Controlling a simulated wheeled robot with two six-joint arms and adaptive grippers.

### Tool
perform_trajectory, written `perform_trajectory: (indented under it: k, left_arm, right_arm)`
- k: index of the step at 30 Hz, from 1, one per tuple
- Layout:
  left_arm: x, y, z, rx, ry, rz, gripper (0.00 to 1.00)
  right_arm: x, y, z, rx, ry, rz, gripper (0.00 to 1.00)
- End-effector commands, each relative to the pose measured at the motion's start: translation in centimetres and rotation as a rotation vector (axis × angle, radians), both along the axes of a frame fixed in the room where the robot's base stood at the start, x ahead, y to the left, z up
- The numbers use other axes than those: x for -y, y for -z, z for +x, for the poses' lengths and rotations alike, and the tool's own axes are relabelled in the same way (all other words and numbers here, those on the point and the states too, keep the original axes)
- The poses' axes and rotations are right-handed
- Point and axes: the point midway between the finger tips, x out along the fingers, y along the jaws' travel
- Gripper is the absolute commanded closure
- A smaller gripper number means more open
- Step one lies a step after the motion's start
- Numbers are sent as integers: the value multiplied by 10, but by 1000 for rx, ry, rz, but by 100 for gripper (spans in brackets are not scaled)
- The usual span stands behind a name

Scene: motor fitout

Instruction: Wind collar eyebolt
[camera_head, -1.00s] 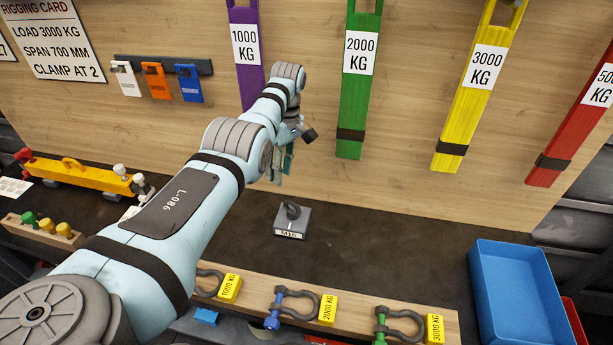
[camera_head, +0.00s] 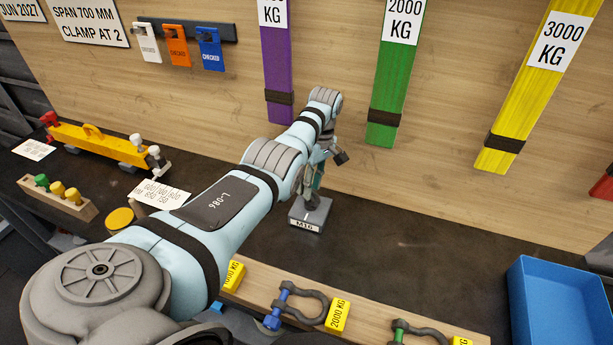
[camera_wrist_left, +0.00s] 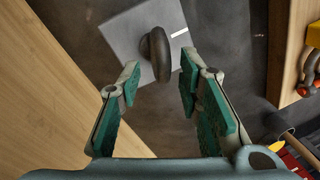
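The collar eyebolt (camera_wrist_left: 157,55) is a dark ring standing on a grey block labelled M16 (camera_head: 309,214) on the dark bench. In the left wrist view the grey block (camera_wrist_left: 122,35) lies under the ring. My left gripper (camera_head: 317,190) hangs over the block in the head view, and its fingers mostly hide the eyebolt there. In the left wrist view my left gripper (camera_wrist_left: 160,82) is open, its green-padded fingers apart with the ring between or just beyond their tips. I cannot tell whether they touch it. My right gripper is not in view.
A wooden rack with shackles (camera_head: 302,308) runs along the front. A blue tray (camera_head: 560,300) stands at the right. A yellow spreader beam (camera_head: 95,142) is at the left. Coloured slings hang on the wooden back board (camera_head: 330,60). The bench right of the block is clear.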

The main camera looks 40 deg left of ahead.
Motion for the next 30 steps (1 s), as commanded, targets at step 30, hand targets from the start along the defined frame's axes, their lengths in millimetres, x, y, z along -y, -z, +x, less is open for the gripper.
perform_trajectory:
  k: [30]
  left_arm:
    - [1,1,1,2,31,0,100]
  right_arm:
    - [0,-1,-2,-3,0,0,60]
